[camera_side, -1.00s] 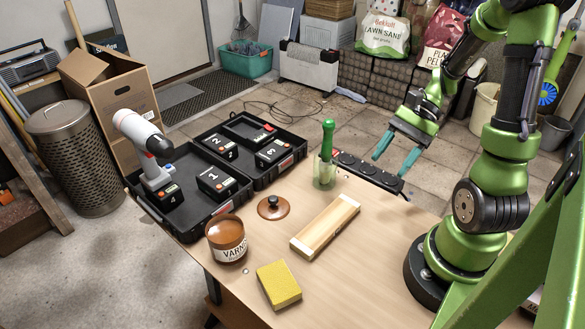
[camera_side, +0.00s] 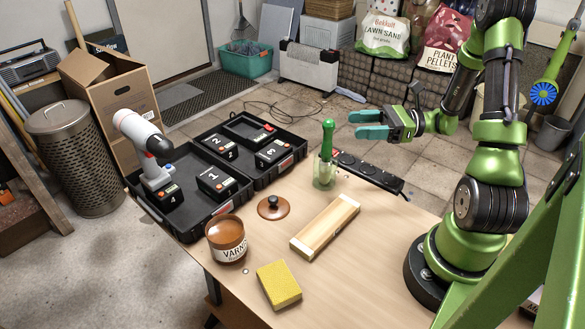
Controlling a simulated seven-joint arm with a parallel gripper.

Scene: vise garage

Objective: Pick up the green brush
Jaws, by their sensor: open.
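The green brush (camera_side: 328,139) stands upright, handle up, in a clear greenish glass (camera_side: 324,174) near the back edge of the table. Its lower end is inside the glass and hard to make out. My gripper (camera_side: 351,123) is open and empty, with its teal fingers pointing left. In the picture it is up and to the right of the brush handle, apart from it.
A black power strip (camera_side: 368,175) lies just right of the glass. A wooden block (camera_side: 325,226), a lid with a knob (camera_side: 273,207), a varnish jar (camera_side: 226,239) and a yellow sponge (camera_side: 279,284) are in front. Black trays with numbered batteries (camera_side: 217,183) stand left.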

